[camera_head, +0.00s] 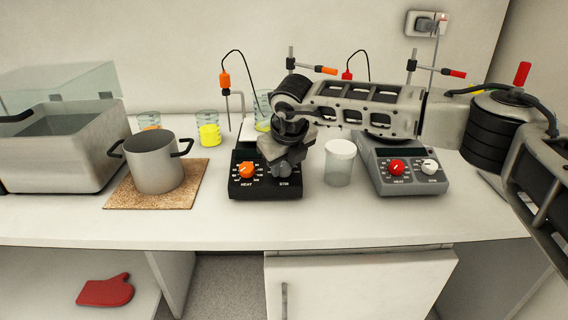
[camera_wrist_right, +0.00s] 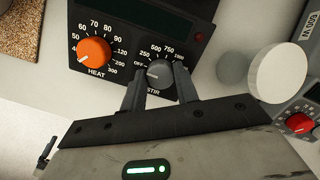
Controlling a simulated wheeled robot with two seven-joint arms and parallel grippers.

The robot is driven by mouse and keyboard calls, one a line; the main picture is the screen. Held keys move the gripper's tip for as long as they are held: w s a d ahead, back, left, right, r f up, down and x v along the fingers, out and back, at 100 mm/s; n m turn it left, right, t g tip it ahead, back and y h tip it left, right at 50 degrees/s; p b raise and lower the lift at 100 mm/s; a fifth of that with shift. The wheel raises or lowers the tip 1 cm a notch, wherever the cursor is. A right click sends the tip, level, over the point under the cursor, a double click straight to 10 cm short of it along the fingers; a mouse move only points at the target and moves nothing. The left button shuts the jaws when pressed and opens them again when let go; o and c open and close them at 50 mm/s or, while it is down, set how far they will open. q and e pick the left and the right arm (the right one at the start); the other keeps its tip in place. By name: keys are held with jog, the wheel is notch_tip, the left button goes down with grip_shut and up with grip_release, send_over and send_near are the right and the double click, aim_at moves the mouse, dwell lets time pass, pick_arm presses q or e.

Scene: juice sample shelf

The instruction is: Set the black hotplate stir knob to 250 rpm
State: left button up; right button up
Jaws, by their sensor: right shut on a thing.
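The black hotplate (camera_head: 240,188) stands on the bench with an orange heat knob (camera_head: 246,170) at its left front. In the right wrist view its grey stir knob (camera_wrist_right: 159,73) sits on a dial with OFF, 250, 500 and 750 marks. My right gripper (camera_wrist_right: 160,84) is shut on the stir knob, one finger on each side. The knob's pointer direction is too small to read surely. In the head view my right gripper (camera_head: 285,165) hides the stir knob. My left gripper is not in view.
A grey hotplate (camera_head: 405,180) with red and white knobs stands at the right. A lidded white jar (camera_head: 340,163) stands between the hotplates. A pot (camera_head: 154,165) on a cork mat (camera_head: 120,197) is at the left. The bench front is clear.

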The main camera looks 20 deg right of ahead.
jog(key=b, duration=0.1)
jog(key=m+b, duration=0.1)
jog(key=shift+f+m+b, duration=0.3)
jog(key=shift+m+b, duration=0.7)
jog(key=shift+b, duration=0.25)
jog(key=shift+r+m+h+b, duration=0.2)
jog(key=shift+m+h+b, duration=0.1)
jog(key=shift+m+b, duration=0.9)
pick_arm(q)
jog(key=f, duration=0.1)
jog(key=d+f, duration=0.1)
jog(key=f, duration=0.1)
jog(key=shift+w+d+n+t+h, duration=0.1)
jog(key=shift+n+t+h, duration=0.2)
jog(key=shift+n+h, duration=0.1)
jog(key=shift+b, duration=0.3)
pick_arm(e)
jog(key=shift+r+m, duration=0.15)
jog(key=shift+m, duration=0.15)
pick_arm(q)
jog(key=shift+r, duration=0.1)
pick_arm(e)
jog(key=o, duration=1)
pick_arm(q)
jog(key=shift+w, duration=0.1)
